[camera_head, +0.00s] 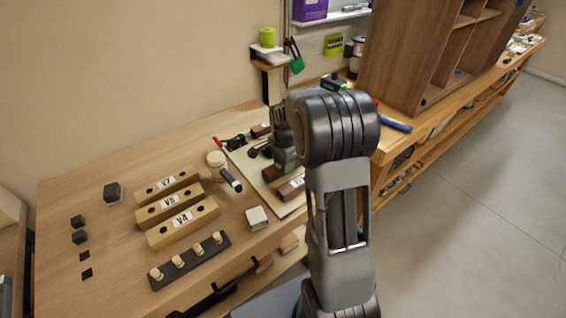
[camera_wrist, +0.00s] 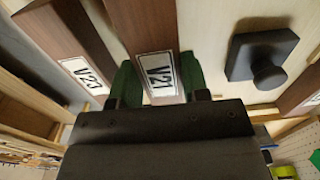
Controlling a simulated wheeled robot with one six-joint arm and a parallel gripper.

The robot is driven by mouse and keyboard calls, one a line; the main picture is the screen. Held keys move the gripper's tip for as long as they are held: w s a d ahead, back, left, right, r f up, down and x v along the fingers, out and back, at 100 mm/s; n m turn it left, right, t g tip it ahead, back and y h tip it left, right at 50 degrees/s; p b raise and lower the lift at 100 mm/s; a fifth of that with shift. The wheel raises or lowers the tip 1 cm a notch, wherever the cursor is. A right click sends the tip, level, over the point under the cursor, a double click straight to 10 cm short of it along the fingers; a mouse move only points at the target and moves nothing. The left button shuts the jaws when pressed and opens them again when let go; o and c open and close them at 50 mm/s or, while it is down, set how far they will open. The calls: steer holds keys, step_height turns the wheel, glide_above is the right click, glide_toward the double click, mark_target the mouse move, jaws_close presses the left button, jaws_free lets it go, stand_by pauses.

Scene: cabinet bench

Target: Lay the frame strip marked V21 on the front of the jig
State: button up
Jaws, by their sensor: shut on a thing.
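The brown frame strip marked V21 (camera_wrist: 143,28) lies between the two green fingertips of my gripper (camera_wrist: 155,82) in the wrist view. My gripper is shut on it, with the white label showing between the fingers. A second brown strip, marked V23 (camera_wrist: 68,30), is just left of it. In the head view my gripper (camera_head: 284,155) is over the pale jig board (camera_head: 243,163), and my arm hides part of the board. Brown pieces (camera_head: 293,186) show on the board there, but I cannot read their labels.
A black knob on a square base (camera_wrist: 262,58) stands right of the held strip. Wooden blocks marked V7, V5 and V4 (camera_head: 183,219) lie left on the bench. A dark pegged rail (camera_head: 190,262), a small white block (camera_head: 257,217) and a black-handled tool (camera_head: 231,179) are nearby.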

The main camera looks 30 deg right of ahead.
steer(key=shift+f+b, duration=0.35)
steer(key=shift+f, duration=0.3)
stand_by(0.8)
steer(key=o, duration=1.2)
steer(key=shift+r+p, duration=2.7)
steer(key=shift+r, duration=0.85)
